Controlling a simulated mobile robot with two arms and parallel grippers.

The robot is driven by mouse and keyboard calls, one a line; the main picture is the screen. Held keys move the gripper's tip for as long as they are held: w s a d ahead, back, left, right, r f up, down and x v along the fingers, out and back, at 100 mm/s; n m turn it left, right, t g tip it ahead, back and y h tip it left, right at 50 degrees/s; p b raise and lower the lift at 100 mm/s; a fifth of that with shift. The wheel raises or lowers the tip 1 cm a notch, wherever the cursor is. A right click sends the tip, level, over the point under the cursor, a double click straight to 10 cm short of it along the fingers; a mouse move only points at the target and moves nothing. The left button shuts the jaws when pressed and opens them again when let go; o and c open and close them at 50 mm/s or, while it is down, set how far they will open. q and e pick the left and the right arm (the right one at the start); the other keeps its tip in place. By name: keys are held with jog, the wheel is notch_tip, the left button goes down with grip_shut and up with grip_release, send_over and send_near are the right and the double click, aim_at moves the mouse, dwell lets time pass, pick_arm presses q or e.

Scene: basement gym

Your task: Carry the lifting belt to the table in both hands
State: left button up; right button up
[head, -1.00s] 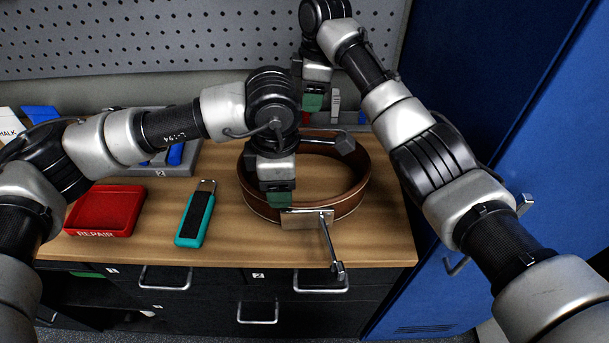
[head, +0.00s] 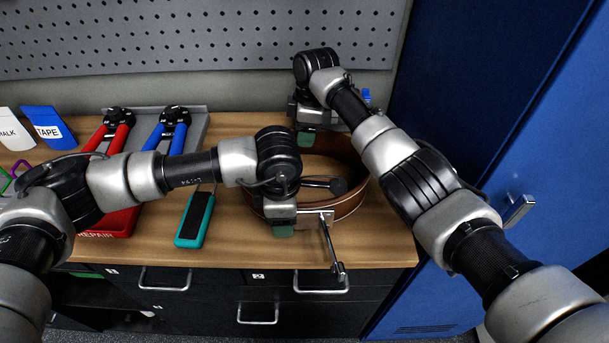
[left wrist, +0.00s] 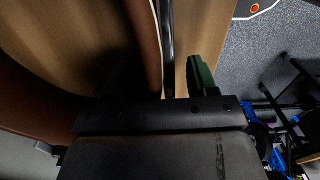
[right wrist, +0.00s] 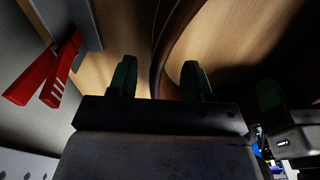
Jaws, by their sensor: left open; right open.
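The lifting belt (head: 352,200), a brown leather ring, stands on edge on the wooden bench top, with a metal buckle and lever (head: 328,240) at its front. My left gripper (head: 282,230) is open at the belt's front wall, left of the buckle. My right gripper (head: 306,139) is open at the belt's back wall. In the right wrist view, the belt wall (right wrist: 166,60) runs between its two green fingers (right wrist: 158,80).
The bench top (head: 385,235) holds a teal-handled tool (head: 194,220), a red REPAIR tray (head: 122,222), red pliers (head: 112,135) and blue pliers (head: 172,130) in a grey tray, and a blue TAPE box (head: 48,128). A blue locker (head: 480,120) stands close at the right.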

pick_arm(q)
jog(key=c, duration=1)
pick_arm(e)
grip_shut()
pick_arm(q)
grip_shut()
pick_arm(e)
jog(key=shift+w+d, duration=0.1)
